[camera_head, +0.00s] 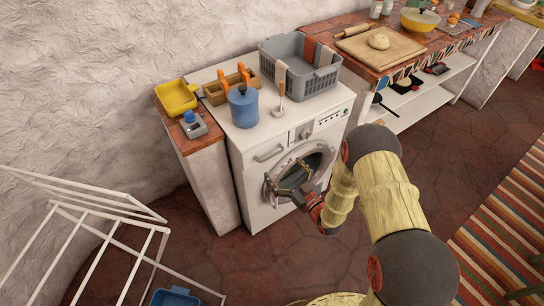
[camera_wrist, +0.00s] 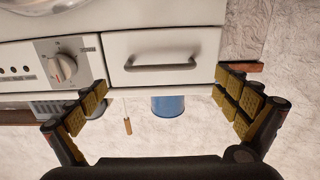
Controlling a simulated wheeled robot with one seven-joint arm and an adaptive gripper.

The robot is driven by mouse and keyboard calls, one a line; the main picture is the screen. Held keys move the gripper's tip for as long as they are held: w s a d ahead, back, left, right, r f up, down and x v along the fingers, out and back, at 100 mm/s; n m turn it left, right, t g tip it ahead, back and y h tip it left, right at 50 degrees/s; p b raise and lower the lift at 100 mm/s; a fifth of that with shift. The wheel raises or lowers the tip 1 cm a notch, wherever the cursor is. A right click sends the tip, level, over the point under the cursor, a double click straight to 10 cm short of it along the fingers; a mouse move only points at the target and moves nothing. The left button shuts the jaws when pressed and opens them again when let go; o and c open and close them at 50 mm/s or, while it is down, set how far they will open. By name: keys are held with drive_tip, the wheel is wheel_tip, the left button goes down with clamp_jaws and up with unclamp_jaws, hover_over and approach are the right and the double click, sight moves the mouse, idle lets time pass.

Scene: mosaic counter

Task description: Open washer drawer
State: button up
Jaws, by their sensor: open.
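The white washing machine (camera_head: 255,205) stands against the wall with its round door facing me. Its drawer (camera_head: 253,160) is at the upper left of the front, above the door, and looks shut and flush. The drawer's grey bar handle (camera_head: 269,153) is bare. In the wrist view, which is upside down, the drawer (camera_wrist: 205,45) and its handle (camera_wrist: 160,66) lie between and beyond my spread fingers. My gripper (camera_head: 293,180) is open and empty, in front of the round door and below the drawer. Its fingers also show in the wrist view (camera_wrist: 163,100), apart from the handle.
The control dial (camera_wrist: 62,68) is beside the drawer. A blue pot (camera_head: 243,106), wooden caddy (camera_head: 230,86) and grey basket (camera_head: 300,70) stand on top. A narrow brick-topped cabinet (camera_head: 205,165) adjoins the left side. A white rack (camera_head: 105,230) stands on the floor at left.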

sight(272, 155)
drive_tip(key=b+x, duration=0.2)
drive_tip(key=x, duration=0.5)
drive_tip(key=shift+w, duration=0.1)
drive_tip(key=shift+c, duration=0.4)
drive_tip(key=c, duration=1.3)
